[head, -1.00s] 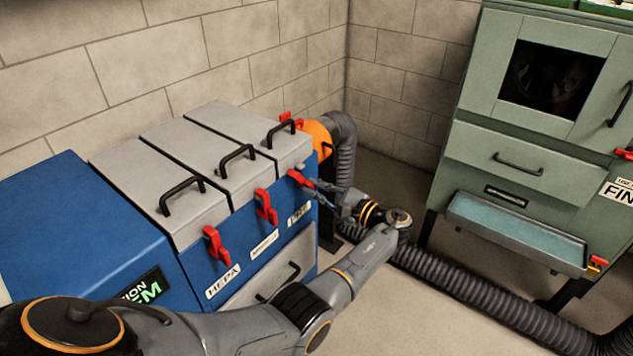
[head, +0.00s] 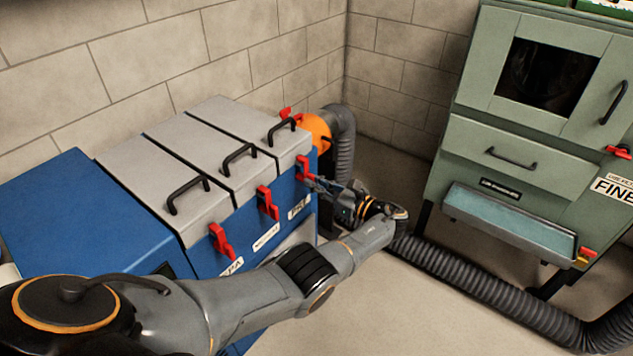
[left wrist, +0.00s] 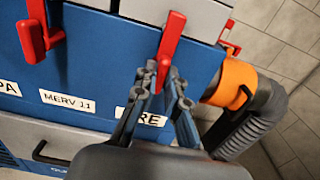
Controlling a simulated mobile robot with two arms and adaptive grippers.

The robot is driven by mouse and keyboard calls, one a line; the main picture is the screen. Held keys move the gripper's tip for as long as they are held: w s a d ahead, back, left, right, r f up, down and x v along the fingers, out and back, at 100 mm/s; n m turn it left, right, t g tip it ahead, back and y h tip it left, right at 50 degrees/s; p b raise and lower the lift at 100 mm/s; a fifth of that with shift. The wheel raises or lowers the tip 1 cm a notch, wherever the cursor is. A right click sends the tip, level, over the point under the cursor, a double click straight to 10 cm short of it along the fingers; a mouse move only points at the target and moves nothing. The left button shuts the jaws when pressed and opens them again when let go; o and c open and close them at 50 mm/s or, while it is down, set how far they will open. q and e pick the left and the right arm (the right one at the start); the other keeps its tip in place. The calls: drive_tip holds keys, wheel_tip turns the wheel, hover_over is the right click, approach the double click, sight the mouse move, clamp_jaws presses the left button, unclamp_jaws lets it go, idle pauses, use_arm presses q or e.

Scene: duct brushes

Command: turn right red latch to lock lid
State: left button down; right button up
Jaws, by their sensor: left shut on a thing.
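The right red latch (head: 303,168) is on the front of the blue filter box (head: 185,255), at the edge of the rightmost grey lid (head: 272,133). That lid lies flat and closed. In the left wrist view the latch (left wrist: 171,38) hangs almost straight down, its lower end between my fingers. My left gripper (head: 314,181) is shut on this lower end; its fingertips also show in the left wrist view (left wrist: 163,76). They hide part of the latch tip. My right gripper is not in view.
Two more red latches, middle (head: 267,203) and left (head: 220,241), sit along the same front. An orange collar (head: 317,130) and grey hose (head: 342,150) are behind the box.

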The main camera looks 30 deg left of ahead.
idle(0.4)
use_arm(q)
drive_tip(key=c, duration=1.4)
unclamp_jaws()
drive_tip(key=shift+a, duration=0.1)
drive_tip(key=d, duration=0.7)
drive_tip(key=shift+s+d, duration=0.25)
drive_tip(key=shift+s, duration=0.1)
